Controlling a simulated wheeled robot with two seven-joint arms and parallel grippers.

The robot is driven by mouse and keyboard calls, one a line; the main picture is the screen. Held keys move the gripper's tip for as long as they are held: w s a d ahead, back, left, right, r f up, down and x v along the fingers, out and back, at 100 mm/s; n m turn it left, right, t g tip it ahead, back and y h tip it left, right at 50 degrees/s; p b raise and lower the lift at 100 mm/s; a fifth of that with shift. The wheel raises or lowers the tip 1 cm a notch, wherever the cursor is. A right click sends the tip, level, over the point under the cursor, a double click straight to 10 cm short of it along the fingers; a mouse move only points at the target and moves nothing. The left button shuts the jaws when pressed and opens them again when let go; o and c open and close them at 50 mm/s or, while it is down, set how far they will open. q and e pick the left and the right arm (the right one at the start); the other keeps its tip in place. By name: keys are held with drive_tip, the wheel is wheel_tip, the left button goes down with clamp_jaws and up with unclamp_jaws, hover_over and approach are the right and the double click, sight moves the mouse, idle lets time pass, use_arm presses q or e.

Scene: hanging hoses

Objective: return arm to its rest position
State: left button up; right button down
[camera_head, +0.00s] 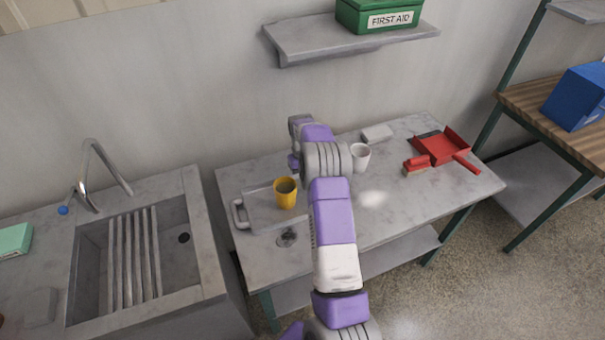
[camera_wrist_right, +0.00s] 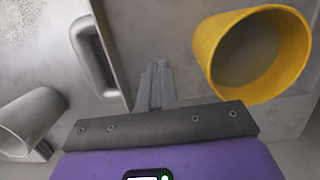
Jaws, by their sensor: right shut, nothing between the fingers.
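My right arm (camera_head: 333,215) reaches from the bottom middle over the marble-topped table in the head view. My right gripper (camera_wrist_right: 154,88) shows in the wrist view with its fingers shut together and nothing between them. Its fingertips are hard to make out in the head view. A yellow cup (camera_head: 286,193) stands on the tray, just left of the arm, and it also shows to the right of the fingers in the wrist view (camera_wrist_right: 252,55). My left gripper is not in view.
A grey tray (camera_head: 262,222) with a handle lies under the yellow cup, with a small greyish cup (camera_head: 287,238) in front. A white mug (camera_head: 360,157) stands right of the arm. A red dustpan (camera_head: 441,147) lies further right. A shelf (camera_head: 350,43) is above, a sink (camera_head: 180,262) left.

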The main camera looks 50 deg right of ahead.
drive_tip(key=shift+w+d, duration=0.35)
drive_tip(key=shift+w, duration=0.25)
drive_tip(key=shift+w+d, duration=0.3)
drive_tip(key=shift+w, duration=0.3)
drive_tip(key=shift+r, duration=0.15)
